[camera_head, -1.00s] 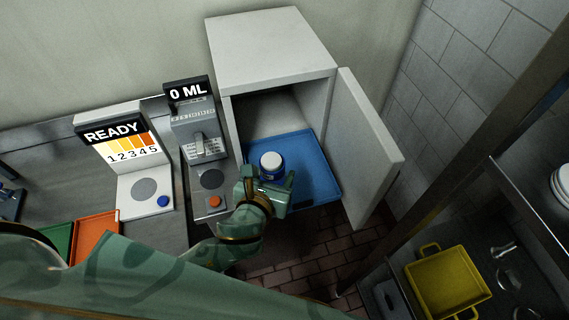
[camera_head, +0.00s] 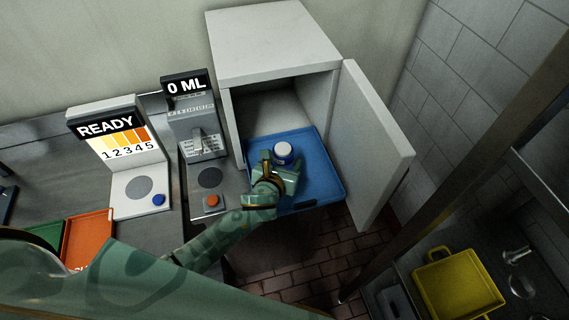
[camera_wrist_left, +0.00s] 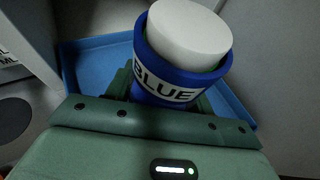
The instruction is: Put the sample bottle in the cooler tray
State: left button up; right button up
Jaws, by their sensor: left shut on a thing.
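The sample bottle (camera_head: 283,152) has a white cap and a blue body. In the left wrist view the bottle (camera_wrist_left: 183,60) carries a label reading "BLUE". My left gripper (camera_head: 283,172) is shut on it and holds it upright over the blue cooler tray (camera_head: 322,182). The tray extends from the open white cooler box, and it also shows behind the bottle in the left wrist view (camera_wrist_left: 92,62). The bottle's base is hidden by the gripper, so I cannot tell whether it touches the tray. My right gripper is not in view.
The cooler's door (camera_head: 375,150) stands open on the right. A dispenser reading "0 ML" (camera_head: 195,120) and a "READY" colour reader (camera_head: 125,150) stand to the left. An orange tray (camera_head: 88,238) lies at lower left, a yellow tray (camera_head: 457,285) at lower right.

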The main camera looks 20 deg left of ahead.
pick_arm(q)
jog(key=shift+r, duration=0.1)
jog(key=o, duration=1.1)
jog(key=shift+s+r, duration=0.15)
jog(key=shift+s, duration=0.15)
jog(key=shift+p+v, duration=1)
jog(key=shift+v, duration=4.7)
